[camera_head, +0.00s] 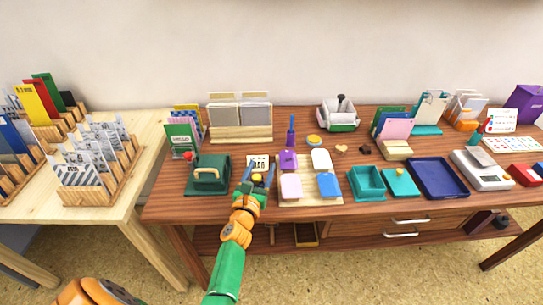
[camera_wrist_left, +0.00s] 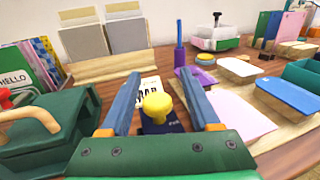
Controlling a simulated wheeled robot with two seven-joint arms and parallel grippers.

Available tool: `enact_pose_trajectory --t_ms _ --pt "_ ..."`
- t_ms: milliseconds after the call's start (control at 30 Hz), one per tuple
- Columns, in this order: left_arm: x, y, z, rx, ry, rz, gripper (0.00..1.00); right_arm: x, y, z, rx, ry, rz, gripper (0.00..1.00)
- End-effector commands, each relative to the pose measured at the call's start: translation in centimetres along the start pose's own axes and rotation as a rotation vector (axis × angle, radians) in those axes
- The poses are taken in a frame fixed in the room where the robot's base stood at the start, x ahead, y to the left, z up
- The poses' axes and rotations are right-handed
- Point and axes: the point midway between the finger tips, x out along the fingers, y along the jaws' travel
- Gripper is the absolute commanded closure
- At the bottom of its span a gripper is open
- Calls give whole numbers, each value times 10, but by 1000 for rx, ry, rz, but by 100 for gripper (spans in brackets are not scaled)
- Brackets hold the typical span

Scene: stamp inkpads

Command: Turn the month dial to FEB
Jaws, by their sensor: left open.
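The month dial is a small dark block with a yellow knob (camera_wrist_left: 157,105) and a white card (camera_wrist_left: 150,86) behind it. The card's large print looks like MAR, partly covered by the knob and a finger. In the head view the card (camera_head: 258,162) and the yellow knob (camera_head: 257,178) show at the table's front left. My left gripper (camera_head: 258,172) is open, its two blue fingers either side of the knob, with a gap on both sides in the left wrist view (camera_wrist_left: 159,85). My right gripper is not in view.
A green box with a handle (camera_head: 208,175) stands close on the left. A wooden board (camera_head: 310,200) with coloured inkpads lies close on the right. A card rack (camera_head: 240,134) stands behind. A purple-handled stamp (camera_head: 291,138) stands upright at the back.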

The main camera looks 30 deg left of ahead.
Motion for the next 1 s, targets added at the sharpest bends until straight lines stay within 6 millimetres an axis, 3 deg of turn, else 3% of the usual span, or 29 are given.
enact_pose_trajectory --t_ms 333,567,1000 --pt "-2 4 0 3 0 0 40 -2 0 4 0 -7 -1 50" --pt "-2 4 0 3 0 0 100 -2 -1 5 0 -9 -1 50" --pt "-2 2 0 8 3 -75 100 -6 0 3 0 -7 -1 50"
